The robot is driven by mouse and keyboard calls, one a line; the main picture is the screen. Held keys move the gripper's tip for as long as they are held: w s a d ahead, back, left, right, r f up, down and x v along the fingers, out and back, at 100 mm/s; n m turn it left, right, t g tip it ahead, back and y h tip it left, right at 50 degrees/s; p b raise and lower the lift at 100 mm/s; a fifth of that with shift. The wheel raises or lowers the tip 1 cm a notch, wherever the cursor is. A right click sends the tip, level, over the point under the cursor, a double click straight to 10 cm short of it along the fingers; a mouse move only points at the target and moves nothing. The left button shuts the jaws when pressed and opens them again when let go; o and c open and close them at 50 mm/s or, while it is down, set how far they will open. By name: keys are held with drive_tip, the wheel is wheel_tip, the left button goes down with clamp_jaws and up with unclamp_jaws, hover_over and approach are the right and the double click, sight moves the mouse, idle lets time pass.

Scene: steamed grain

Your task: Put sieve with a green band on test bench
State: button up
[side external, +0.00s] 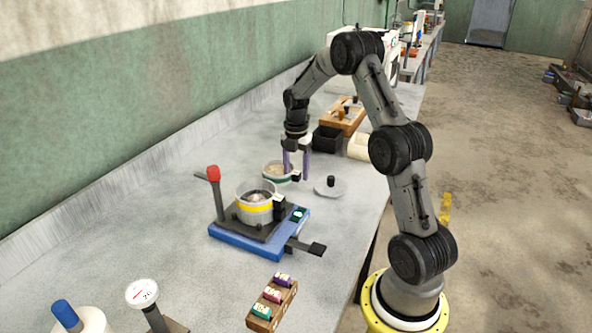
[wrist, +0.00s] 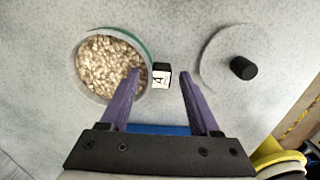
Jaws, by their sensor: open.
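The sieve with a green band (side external: 278,180) stands on the grey table, filled with pale grain; in the wrist view its rim (wrist: 79,62) is at upper left. A small black block with a white label reading 4 (wrist: 161,78) sticks out from its side. My gripper (side external: 297,174) is open just at this block. In the wrist view its purple fingertips (wrist: 160,73) lie on either side of the block, with no clear grip. The test bench (side external: 228,238), a blue base with a red-knobbed lever, stands nearer the camera. A sieve with a yellow band (side external: 255,208) sits on it.
A clear round lid with a black knob (side external: 331,183) lies right of the green-banded sieve. A black bin (side external: 327,139) and wooden tray (side external: 343,118) stand behind. A wooden rack of coloured labelled pieces (side external: 272,304) is in front.

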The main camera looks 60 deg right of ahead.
wheel_tip(320, 180, up, 12)
drive_tip(key=s+a+r+m+t, duration=0.15)
drive_tip(key=a+r+m, duration=0.35)
drive_tip(key=a, duration=0.5)
drive_tip(key=s+a+m+t, duration=0.4)
drive_tip(key=s+a+m, duration=0.9)
drive_tip(key=s+a, duration=0.6)
drive_tip(key=shift+s+r, duration=0.4)
drive_tip(key=shift+s, duration=0.15)
